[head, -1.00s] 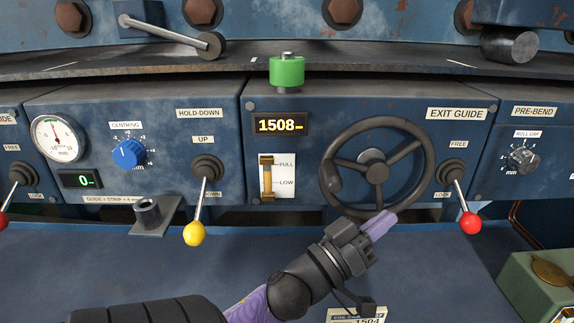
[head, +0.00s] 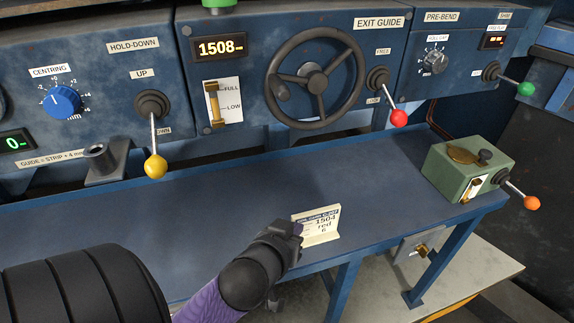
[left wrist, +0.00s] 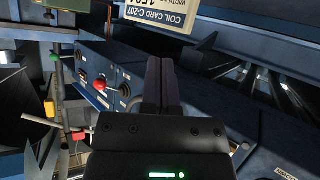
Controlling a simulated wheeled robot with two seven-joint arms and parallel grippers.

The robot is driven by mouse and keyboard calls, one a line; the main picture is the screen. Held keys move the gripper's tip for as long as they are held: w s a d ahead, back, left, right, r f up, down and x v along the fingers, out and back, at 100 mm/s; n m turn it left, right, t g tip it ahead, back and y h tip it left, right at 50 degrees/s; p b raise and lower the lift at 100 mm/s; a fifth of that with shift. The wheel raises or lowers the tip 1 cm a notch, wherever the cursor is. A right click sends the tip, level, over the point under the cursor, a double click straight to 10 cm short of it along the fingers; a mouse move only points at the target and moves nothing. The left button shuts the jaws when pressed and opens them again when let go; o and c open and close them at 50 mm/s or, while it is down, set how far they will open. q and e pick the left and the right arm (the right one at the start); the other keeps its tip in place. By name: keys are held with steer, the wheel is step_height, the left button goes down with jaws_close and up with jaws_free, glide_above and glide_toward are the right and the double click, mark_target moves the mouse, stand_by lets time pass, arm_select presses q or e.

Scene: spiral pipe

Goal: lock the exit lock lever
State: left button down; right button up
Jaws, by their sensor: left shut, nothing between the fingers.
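The exit lock lever has a red ball (head: 399,118) and a dark pivot on the EXIT GUIDE panel (head: 345,22), right of the handwheel. It points down and slightly right, with FREE above its pivot and LOCK lower left. My left gripper (head: 297,231) is low over the bench beside the coil card, well apart from the lever. Its fingers (left wrist: 161,80) are shut and empty in the left wrist view. That view also shows a red-balled lever (left wrist: 100,85); I cannot tell whether it is the same one. My right gripper is not in view.
The dark handwheel (head: 315,80) stands left of the lever. A coil card (head: 318,226) stands on the blue bench (head: 220,205). A green box (head: 452,172) with an orange-balled lever sits at the right. A yellow-balled lever (head: 155,167) hangs further left.

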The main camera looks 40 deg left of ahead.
arm_select(q)
steer(key=s+d+f+m+g+h, duration=0.1)
steer(key=s+d+f+m+g, duration=0.1)
steer(key=f, duration=0.5)
steer(key=shift+s+d+g, duration=0.55)
steer(key=shift+s+g, duration=0.35)
steer(key=shift+s, duration=0.15)
